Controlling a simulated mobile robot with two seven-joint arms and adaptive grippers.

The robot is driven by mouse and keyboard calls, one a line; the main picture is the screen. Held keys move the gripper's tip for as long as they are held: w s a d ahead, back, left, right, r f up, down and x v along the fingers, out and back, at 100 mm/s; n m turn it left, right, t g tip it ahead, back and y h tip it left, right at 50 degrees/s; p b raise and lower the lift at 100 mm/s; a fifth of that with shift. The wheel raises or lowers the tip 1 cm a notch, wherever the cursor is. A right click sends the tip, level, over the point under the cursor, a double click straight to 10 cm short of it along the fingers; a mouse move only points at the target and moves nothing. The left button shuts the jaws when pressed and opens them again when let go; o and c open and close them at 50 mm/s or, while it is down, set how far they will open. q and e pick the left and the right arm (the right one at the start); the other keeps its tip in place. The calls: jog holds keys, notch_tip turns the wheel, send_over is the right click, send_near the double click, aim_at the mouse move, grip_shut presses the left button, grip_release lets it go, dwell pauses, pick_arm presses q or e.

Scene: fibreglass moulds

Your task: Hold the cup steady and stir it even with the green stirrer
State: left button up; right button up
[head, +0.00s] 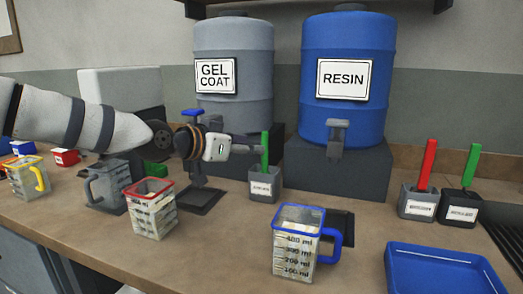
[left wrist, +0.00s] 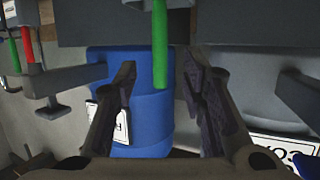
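A green stirrer (head: 265,152) stands upright in a small grey labelled holder (head: 263,188) in front of the gel coat drum. My left gripper (head: 246,149) reaches in from the left, beside the stirrer's upper part. In the left wrist view its two fingers are apart, with the green stirrer (left wrist: 160,45) showing between them, not visibly gripped. A second green stirrer (head: 471,164) stands in a dark holder at the right. A clear measuring cup with blue rim and handle (head: 296,244) stands at the front. A red-rimmed cup (head: 152,212) stands left of it. My right gripper is not in view.
The gel coat drum (head: 234,108) and blue resin drum (head: 348,112) stand behind. A red stirrer (head: 427,163) and blue tray (head: 443,254) are at right. A grey cup (head: 107,187) and yellow-handled cup (head: 26,180) are at left. The counter between the front cups is clear.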

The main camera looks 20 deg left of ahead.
pick_arm(q)
jog(key=b, duration=0.1)
send_over(264, 171)
notch_tip(264, 171, down, 2)
jog(key=f, duration=0.1)
jog(key=shift+w+r, duration=0.4)
jog(key=shift+w, duration=0.1)
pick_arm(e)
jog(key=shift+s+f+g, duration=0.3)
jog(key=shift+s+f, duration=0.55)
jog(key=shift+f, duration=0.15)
pick_arm(q)
jog(key=shift+c, duration=0.6)
grip_shut()
jog(key=shift+r+p, duration=0.45)
jog(key=shift+r, duration=5.15)
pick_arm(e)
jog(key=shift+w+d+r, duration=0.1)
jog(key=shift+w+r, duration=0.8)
pick_arm(q)
jog(key=shift+f, duration=0.15)
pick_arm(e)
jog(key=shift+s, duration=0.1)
